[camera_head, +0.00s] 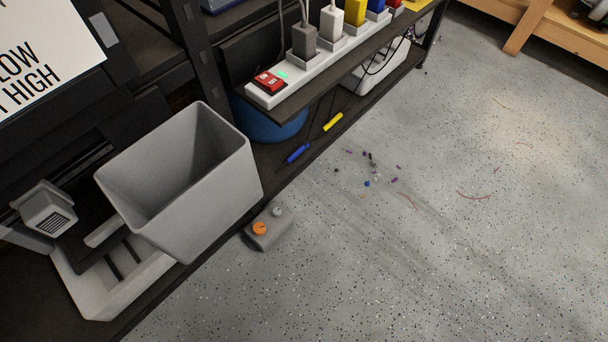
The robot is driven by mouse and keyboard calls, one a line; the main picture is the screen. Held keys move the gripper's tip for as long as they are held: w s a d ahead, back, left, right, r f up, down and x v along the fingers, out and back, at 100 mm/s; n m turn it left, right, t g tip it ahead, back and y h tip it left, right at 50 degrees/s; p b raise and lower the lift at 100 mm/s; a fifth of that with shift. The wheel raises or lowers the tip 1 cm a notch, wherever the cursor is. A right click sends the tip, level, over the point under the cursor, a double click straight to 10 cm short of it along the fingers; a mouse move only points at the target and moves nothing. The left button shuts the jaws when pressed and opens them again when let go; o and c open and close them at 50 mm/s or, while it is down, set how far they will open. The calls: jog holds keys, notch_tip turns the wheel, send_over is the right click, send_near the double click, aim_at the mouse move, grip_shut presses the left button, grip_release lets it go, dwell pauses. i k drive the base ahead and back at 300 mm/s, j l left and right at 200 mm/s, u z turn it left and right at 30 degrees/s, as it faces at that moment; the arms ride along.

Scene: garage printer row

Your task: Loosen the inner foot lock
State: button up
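A small grey foot block (270,241) sits on the floor at the front edge of the dark lower shelf, just right of a grey bin. An orange round knob (260,228) is on its top, on the side nearer the bin. A smaller light grey knob (278,210) is on the same block, farther back and to the right. I cannot tell from this view which knob is the inner lock, or whether either is tight or loose. My gripper is not in view.
The open grey bin (215,205) stands close beside the block. A white power strip (300,82) with a red switch (268,81) and several plugs runs along a shelf above. Blue (298,153) and yellow (333,122) tools lie below. The speckled floor (400,260) is mostly clear, with scattered scraps.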

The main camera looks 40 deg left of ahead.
aim_at(276, 212)
jog(key=i, duration=1.9)
jog(key=i+u, duration=0.15)
jog(key=i, duration=0.35)
jog(key=i+l+u, duration=0.1)
jog(key=i, duration=0.4)
jog(key=i+l+u, duration=0.15)
jog(key=i, duration=0.3)
jog(key=u, duration=4.65)
jog(key=k, duration=0.05)
